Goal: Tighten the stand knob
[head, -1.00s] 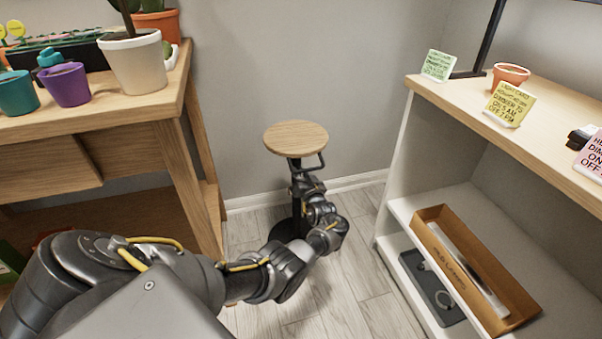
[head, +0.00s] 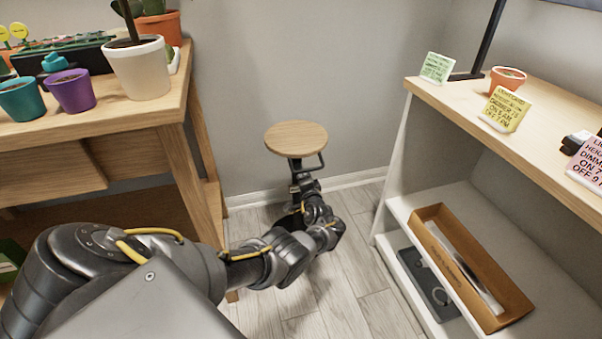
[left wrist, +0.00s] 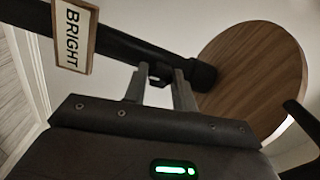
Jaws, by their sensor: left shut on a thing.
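The stand has a round wooden top (head: 296,138) and a dark post, and it stands on the floor against the back wall. In the left wrist view the underside of the top (left wrist: 252,75) and the black post (left wrist: 120,48) show. A small dark knob (left wrist: 158,76) sits at the side of the post, partly hidden by my fingers. My left gripper (left wrist: 160,80) is shut on the knob, one finger on each side. In the head view my left gripper (head: 298,188) is at the post below the top, largely hidden by my own wrist. My right gripper is not in view.
A wooden plant table (head: 95,122) with several pots stands at left. A white shelf (head: 398,200) stands at right, holding a cardboard box (head: 507,285) with a long item inside. A "BRIGHT" sign (left wrist: 74,38) shows by the post. Floor between the furniture is clear.

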